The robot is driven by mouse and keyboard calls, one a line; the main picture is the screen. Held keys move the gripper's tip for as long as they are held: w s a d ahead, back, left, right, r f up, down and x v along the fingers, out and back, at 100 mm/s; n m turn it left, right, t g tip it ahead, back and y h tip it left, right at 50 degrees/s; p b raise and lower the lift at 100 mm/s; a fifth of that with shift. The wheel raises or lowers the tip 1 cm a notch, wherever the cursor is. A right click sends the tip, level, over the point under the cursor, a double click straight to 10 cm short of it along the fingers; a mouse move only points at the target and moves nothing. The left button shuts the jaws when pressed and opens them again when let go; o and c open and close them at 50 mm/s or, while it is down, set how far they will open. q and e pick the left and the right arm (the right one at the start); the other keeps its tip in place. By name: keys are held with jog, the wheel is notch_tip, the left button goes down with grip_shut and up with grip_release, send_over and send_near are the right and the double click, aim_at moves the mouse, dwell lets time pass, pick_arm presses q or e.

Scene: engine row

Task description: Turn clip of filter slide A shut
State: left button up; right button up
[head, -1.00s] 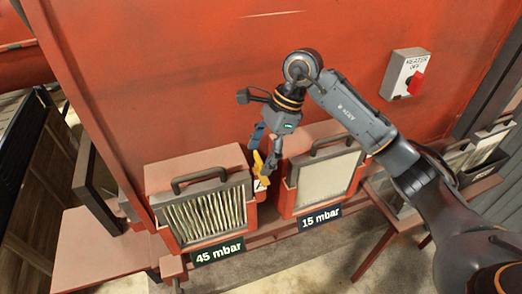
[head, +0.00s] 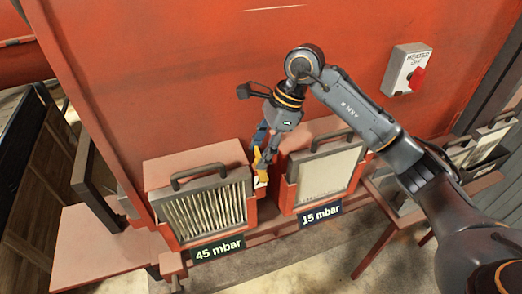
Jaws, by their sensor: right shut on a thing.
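My right gripper (head: 260,158) reaches down in front of the red wall, between the two filter housings. Its fingers are shut on a small yellow clip (head: 257,155) at the right edge of the left housing. The fingers partly hide the clip, so its exact angle is hard to tell. The left filter slide (head: 203,212), with a dark handle and pale upright pleats, sits in its red housing above a "45 mbar" sign. No slide letter is readable. My left gripper is not in view.
The right filter slide (head: 325,176), with a smooth pale face, stands close to the right of my gripper above a "15 mbar" sign (head: 321,215). A grey heater switch box (head: 404,70) with a red knob is on the wall. More framed panels (head: 483,146) stand at far right.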

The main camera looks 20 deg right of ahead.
jog(key=m+t+b, duration=0.1)
jog(key=m+b, duration=0.1)
jog(key=m, duration=0.1)
jog(key=shift+s+f+b, duration=0.1)
jog(key=shift+f+b, duration=0.1)
jog(key=shift+b, duration=0.1)
jog(key=m+t+b, duration=0.1)
jog(key=m+b, duration=0.1)
jog(key=m+t+h+b, duration=0.1)
jog(key=m, duration=0.2)
jog(key=shift+s+a+m+b, duration=0.1)
jog(key=shift+m+b, duration=0.2)
jog(key=shift+b, duration=0.1)
jog(key=m+h+b, duration=0.1)
jog(key=m, duration=0.1)
jog(key=m+t+h+b, duration=0.1)
jog(key=m+b, duration=0.1)
jog(key=m, duration=0.1)
jog(key=shift+a+r, duration=0.1)
jog(key=shift+a, duration=0.05)
jog(key=shift+s+r+m+h+b, duration=0.1)
jog(key=shift+m+h+b, duration=0.65)
jog(key=shift+m, duration=0.85)
jog(key=o, duration=1.2)
jog(key=shift+c, duration=0.2)
